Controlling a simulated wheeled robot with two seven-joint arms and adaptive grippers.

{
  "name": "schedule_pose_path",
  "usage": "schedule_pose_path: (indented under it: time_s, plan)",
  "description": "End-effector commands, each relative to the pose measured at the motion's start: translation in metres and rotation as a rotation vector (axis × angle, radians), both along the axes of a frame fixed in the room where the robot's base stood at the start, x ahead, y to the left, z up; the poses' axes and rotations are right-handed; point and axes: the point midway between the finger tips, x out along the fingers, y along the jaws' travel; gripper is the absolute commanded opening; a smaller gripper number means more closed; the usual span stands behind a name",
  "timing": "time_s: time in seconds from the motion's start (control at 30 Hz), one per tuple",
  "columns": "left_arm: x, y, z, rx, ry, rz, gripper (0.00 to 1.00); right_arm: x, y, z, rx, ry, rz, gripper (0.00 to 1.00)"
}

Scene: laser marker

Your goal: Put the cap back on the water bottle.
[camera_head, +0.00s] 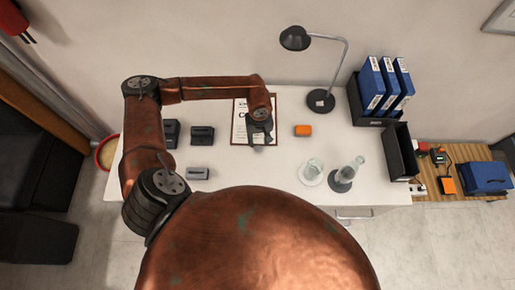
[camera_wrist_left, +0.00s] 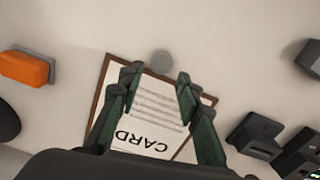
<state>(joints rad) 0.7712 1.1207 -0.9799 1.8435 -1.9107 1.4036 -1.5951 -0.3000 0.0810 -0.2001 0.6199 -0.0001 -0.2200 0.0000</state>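A clear glass bottle (camera_head: 351,170) stands on a dark round coaster at the right of the white desk, with no cap visible on it. A small grey round piece (camera_wrist_left: 160,62), possibly the cap, lies by the clipboard's edge in the left wrist view, just beyond and between my fingertips. My left gripper (camera_head: 260,138) hangs over the clipboard (camera_head: 240,125); in the left wrist view its green-dark fingers (camera_wrist_left: 158,74) are apart with nothing between them. My right gripper is not in view.
A clear glass (camera_head: 312,171) stands left of the bottle. An orange block (camera_head: 303,130), a desk lamp (camera_head: 321,100), blue binders (camera_head: 371,84) and a black tray (camera_head: 400,150) are to the right. Dark stamp-like blocks (camera_head: 202,135) lie to the left. The desk between clipboard and glass is clear.

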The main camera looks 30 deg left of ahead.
Motion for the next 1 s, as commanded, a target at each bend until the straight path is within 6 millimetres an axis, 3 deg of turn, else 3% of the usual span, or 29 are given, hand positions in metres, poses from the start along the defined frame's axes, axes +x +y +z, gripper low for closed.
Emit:
schedule_pose_path:
  time_s: [0.27,0.6,1.0]
  plan:
    - [-0.001,0.001,-0.004,0.000,0.001,0.001,0.32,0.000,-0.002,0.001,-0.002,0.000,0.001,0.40]
    - [-0.003,0.003,-0.049,-0.001,0.002,0.002,0.32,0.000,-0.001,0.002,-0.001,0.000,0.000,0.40]
    - [-0.002,0.003,-0.051,0.000,0.000,0.001,0.29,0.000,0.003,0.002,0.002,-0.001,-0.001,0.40]
